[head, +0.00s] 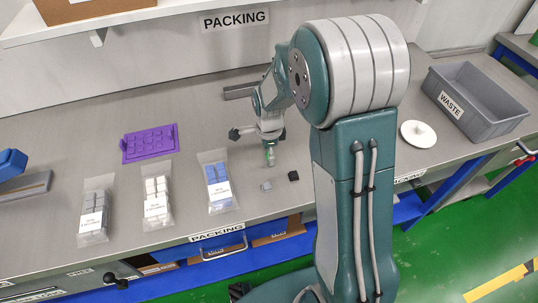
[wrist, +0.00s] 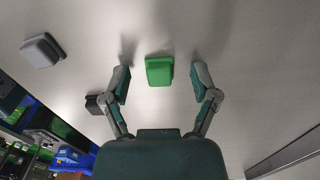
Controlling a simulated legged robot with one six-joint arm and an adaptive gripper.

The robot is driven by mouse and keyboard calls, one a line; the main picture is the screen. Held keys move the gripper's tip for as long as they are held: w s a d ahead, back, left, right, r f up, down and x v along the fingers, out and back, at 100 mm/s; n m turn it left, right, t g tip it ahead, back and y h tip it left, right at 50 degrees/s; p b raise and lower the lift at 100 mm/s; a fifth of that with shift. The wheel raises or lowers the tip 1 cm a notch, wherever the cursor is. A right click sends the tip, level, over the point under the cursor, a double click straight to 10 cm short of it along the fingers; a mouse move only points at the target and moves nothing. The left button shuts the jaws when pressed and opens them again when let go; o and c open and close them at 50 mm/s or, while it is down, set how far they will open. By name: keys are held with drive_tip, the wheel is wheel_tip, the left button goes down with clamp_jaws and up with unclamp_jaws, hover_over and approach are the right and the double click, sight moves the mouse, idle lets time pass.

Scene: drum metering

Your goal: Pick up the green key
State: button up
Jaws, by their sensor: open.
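The green key (wrist: 159,71) is a small square block lying on the grey bench in the wrist view. It sits between the fingertips of my gripper (wrist: 161,82), with a gap on each side. My gripper is open, pointing down, and nothing is held. In the head view my gripper (head: 269,152) is low over the bench, and only a bit of green shows at its tip, so the key is mostly hidden there.
A grey key (head: 266,186) and a black key (head: 293,176) lie close by on the bench. A purple tray (head: 150,144) and several bagged key sets lie to the left. A white disc (head: 418,134) and the grey waste bin (head: 475,98) are at the right.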

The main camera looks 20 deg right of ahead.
drive_tip(key=shift+d, duration=0.2)
drive_tip(key=shift+c, duration=1.4)
drive_tip(key=c, duration=0.5)
drive_tip(key=shift+c, duration=0.2)
wheel_tip(320, 180, up, 3)
drive_tip(key=shift+a+f, duration=0.1)
drive_tip(key=s+a+r, duration=0.8)
drive_tip(key=a+r, duration=0.2)
drive_tip(key=a, duration=0.2)
drive_tip(key=w+d+r, duration=0.1)
drive_tip(key=d+r, duration=0.1)
drive_tip(key=d, duration=0.8)
drive_tip(key=w+d+r, duration=0.1)
drive_tip(key=d+r, duration=0.1)
drive_tip(key=d, duration=0.8)
drive_tip(key=w+d+f, duration=0.1)
drive_tip(key=d+f, duration=0.1)
drive_tip(key=d, duration=0.7)
drive_tip(key=w+d+f, duration=0.1)
drive_tip(key=d+f, duration=0.2)
drive_tip(key=d, duration=0.6)
drive_tip(key=shift+w+d, duration=0.25)
drive_tip(key=shift+d, duration=0.1)
